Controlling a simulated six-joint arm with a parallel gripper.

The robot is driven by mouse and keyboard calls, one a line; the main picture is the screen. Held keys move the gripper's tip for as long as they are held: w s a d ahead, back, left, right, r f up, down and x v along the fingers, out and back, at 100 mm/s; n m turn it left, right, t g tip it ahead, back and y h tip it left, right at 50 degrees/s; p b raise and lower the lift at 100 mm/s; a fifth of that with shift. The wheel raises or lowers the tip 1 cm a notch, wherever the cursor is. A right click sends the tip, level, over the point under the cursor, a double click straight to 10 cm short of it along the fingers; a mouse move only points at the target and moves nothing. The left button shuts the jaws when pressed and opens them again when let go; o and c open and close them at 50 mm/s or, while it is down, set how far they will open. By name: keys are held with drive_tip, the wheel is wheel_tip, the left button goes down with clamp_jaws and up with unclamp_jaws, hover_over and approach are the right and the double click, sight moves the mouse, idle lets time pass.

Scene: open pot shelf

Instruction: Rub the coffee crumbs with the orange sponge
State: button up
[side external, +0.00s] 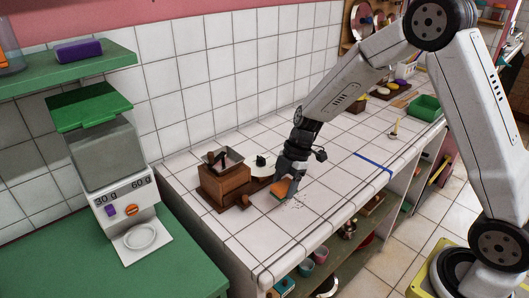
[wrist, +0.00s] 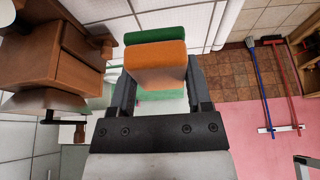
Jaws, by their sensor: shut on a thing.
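The orange sponge (side external: 281,188) is in my gripper (side external: 287,181), low over the white tiled counter (side external: 235,228) in the side view. In the wrist view the sponge (wrist: 156,55), orange with a green layer, sits between the two dark fingers of my gripper (wrist: 158,90). The gripper is shut on it. The coffee crumbs (side external: 292,203) are small dark specks on the tiles just right of and in front of the sponge. I cannot tell whether the sponge touches the counter.
A wooden coffee grinder (side external: 222,185) stands just left of the gripper, with a whitish round thing (side external: 259,170) behind. A blue strip (side external: 373,162) crosses the counter to the right. A dispenser (side external: 115,170) stands on the green surface at left. The counter's front left tiles are clear.

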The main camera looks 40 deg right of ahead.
drive_tip(key=shift+w+d+f, duration=0.2)
drive_tip(key=shift+w, duration=0.15)
drive_tip(key=shift+f, duration=0.15)
